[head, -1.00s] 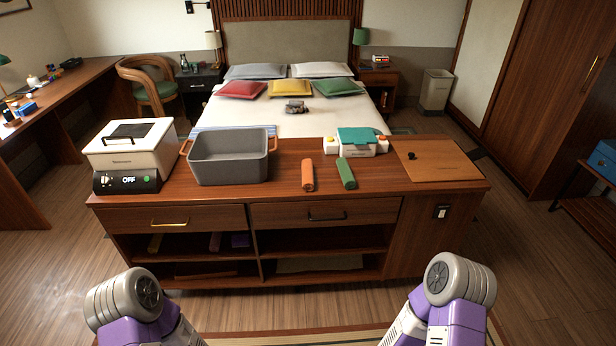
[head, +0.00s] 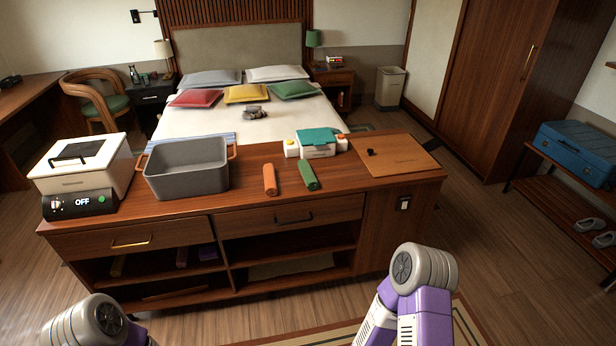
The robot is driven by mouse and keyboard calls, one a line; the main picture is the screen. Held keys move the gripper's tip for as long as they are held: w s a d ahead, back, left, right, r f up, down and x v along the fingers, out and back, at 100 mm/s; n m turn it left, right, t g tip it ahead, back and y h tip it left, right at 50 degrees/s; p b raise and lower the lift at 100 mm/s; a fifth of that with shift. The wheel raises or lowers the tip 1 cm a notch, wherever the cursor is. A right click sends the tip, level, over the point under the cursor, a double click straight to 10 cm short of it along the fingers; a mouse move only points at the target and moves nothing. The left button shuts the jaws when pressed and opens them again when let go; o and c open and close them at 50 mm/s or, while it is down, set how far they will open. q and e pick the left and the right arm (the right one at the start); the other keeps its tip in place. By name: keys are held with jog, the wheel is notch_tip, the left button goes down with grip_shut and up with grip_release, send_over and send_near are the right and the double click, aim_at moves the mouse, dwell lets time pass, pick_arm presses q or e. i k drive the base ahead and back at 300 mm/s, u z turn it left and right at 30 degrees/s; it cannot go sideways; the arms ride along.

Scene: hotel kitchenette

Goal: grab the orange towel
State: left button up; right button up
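A rolled orange towel (head: 270,179) lies on the wooden cabinet top, near its front edge and around the middle. A rolled green towel (head: 308,176) lies just right of it, apart from it. My two arms show only as grey and purple links at the bottom of the head view, in front of the cabinet. Neither gripper is in the picture, so their state is hidden. Nothing touches the orange towel.
A grey bin with orange handles (head: 188,170) stands left of the towels, beside a white cooker reading OFF (head: 80,172). A white and teal box (head: 318,142) is behind the towels. A wooden board (head: 402,160) lies at right. Two drawers are closed.

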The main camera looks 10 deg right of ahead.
aim_at(268, 175)
jog(key=k, duration=0.55)
jog(key=u, duration=0.7)
jog(key=i, duration=0.45)
jog(key=u, duration=0.65)
jog(key=i, duration=0.9)
jog(key=z, duration=0.15)
